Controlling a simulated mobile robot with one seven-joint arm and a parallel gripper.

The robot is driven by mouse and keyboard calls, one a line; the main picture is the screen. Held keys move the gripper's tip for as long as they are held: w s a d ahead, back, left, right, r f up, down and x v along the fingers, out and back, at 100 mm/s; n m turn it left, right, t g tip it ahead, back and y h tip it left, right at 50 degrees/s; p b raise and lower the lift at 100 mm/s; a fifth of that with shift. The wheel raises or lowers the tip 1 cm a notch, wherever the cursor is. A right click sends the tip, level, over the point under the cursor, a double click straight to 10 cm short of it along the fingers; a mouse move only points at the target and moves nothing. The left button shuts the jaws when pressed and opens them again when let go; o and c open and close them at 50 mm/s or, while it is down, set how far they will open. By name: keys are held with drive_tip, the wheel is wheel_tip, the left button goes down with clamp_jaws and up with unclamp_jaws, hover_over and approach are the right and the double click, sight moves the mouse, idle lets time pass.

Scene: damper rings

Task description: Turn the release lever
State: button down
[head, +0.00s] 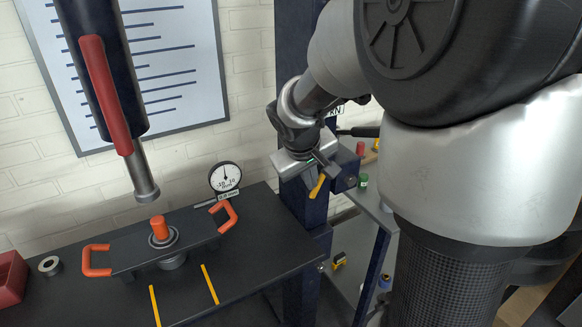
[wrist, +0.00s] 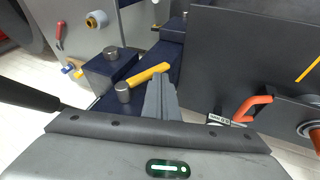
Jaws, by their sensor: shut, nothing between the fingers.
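My gripper (head: 322,172) is shut and empty, in front of the dark blue post. In the wrist view the closed fingertips (wrist: 160,80) are close beside a yellow bar (wrist: 146,75), which looks like a lever; I cannot tell whether they touch. The yellow bar (head: 317,187) shows below the gripper in the head view, slanting down, its upper part hidden by the gripper. A black handle (head: 360,131) sticks out to the right higher on the post, near a partly hidden sign; a black rod (wrist: 28,95) shows in the wrist view. Which one is the release lever is not labelled.
A dark block (wrist: 110,66) with grey knobs adjoins the yellow bar. A black bench (head: 265,235) holds a plate with orange handles (head: 96,261) and a dial gauge (head: 225,177). A red-handled cylinder (head: 108,80) hangs above it. A shelf (head: 375,205) with small items stands behind the post.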

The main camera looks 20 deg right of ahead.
drive_tip(key=shift+f+b, duration=0.2)
drive_tip(key=shift+b, duration=0.15)
drive_tip(key=shift+h+b, duration=0.3)
drive_tip(key=shift+b, duration=0.6)
drive_tip(key=shift+f+b, duration=0.2)
drive_tip(key=shift+b, duration=0.8)
drive_tip(key=h+b, duration=0.1)
drive_tip(key=b, duration=0.3)
drive_tip(key=f+h+b, duration=0.1)
drive_tip(key=b, duration=0.2)
drive_tip(key=d+t+h+b, duration=0.1)
drive_tip(key=b, duration=0.3)
drive_tip(key=shift+w+f+n+h+b, duration=0.1)
drive_tip(key=shift+f+n+h+b, duration=0.2)
drive_tip(key=shift+f+n+b, duration=0.1)
drive_tip(key=shift+d, duration=0.15)
